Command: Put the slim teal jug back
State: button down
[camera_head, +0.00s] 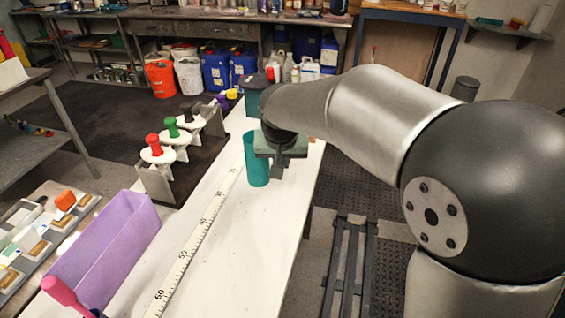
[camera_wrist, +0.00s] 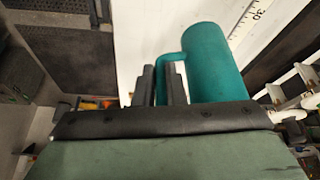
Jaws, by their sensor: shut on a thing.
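The slim teal jug (camera_head: 256,165) is upright, or nearly so, at the middle of the long white bench (camera_head: 225,235). In the wrist view the jug (camera_wrist: 215,65) shows as a smooth teal cylinder with a thin handle (camera_wrist: 170,60) on its left side. My gripper (camera_head: 279,168) is to the right of the jug in the head view. In the wrist view my gripper (camera_wrist: 161,82) has its two dark fingers shut around the handle. I cannot tell whether the jug's base touches the bench.
A ruler strip (camera_head: 190,252) runs along the bench left of the jug. A rack with red (camera_head: 152,143), green (camera_head: 172,126) and black (camera_head: 187,112) knobs stands on the left. A purple bin (camera_head: 118,240) is at the near left. The bench nearer the camera is clear.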

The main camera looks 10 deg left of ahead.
jog(key=shift+p+x, duration=0.3)
jog(key=shift+x, duration=2.95)
jog(key=shift+a+f, duration=0.1)
jog(key=shift+a, duration=0.1)
jog(key=c, duration=1.9)
grip_release()
jog(key=shift+f, duration=0.15)
jog(key=o, duration=0.4)
jog(key=b+v, duration=0.1)
jog(key=v, duration=1.1)
jog(key=shift+r, duration=0.25)
